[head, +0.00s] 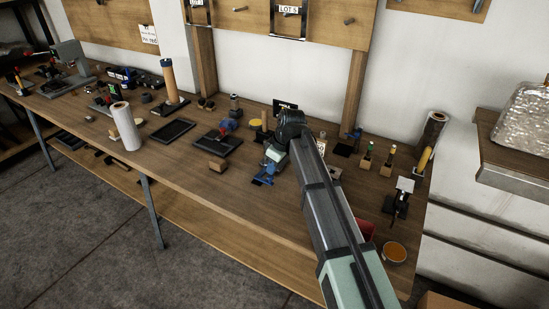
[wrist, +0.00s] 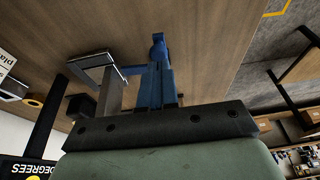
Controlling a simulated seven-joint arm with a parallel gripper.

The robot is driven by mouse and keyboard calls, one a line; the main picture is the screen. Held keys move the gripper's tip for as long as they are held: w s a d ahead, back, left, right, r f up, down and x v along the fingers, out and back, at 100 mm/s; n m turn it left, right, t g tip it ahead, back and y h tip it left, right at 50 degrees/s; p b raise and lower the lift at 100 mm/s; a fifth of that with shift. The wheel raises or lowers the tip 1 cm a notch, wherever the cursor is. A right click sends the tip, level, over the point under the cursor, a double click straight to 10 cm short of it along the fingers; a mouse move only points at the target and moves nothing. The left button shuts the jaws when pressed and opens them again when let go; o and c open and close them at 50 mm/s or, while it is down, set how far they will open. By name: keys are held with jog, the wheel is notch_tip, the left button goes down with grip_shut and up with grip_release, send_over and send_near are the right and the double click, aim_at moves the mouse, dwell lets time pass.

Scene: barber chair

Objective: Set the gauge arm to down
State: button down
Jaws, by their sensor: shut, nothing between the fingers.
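My gripper (head: 263,180) has blue fingers and is shut and empty, pointing down low over the middle of the workbench (head: 190,195). In the wrist view the closed fingers (wrist: 158,58) stand just right of a grey post with a bracket-like metal top (wrist: 92,60). This may be part of the gauge, but I cannot tell for sure, nor whether the fingers touch it. In the head view my wrist and forearm hide most of that spot. No gauge arm can be clearly made out, so its position cannot be told.
A dark stand with blue and red parts (head: 222,138) and a small wooden block (head: 217,165) lie left of my gripper. A white roll (head: 125,126) stands farther left. Wood-based tools (head: 388,160) and an amber dish (head: 395,252) are on the right. The bench's front strip is mostly clear.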

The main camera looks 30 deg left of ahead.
jog(key=shift+f, duration=0.8)
jog(key=shift+s, duration=0.1)
jog(key=shift+s+f, duration=0.25)
jog(key=shift+f, duration=0.3)
jog(key=shift+s+f, duration=0.25)
jog(key=shift+f, duration=0.3)
jog(key=shift+r, duration=1.3)
jog(key=s+v, duration=0.1)
jog(key=v, duration=1.1)
jog(key=shift+s+a+r, duration=0.2)
jog(key=shift+r, duration=0.2)
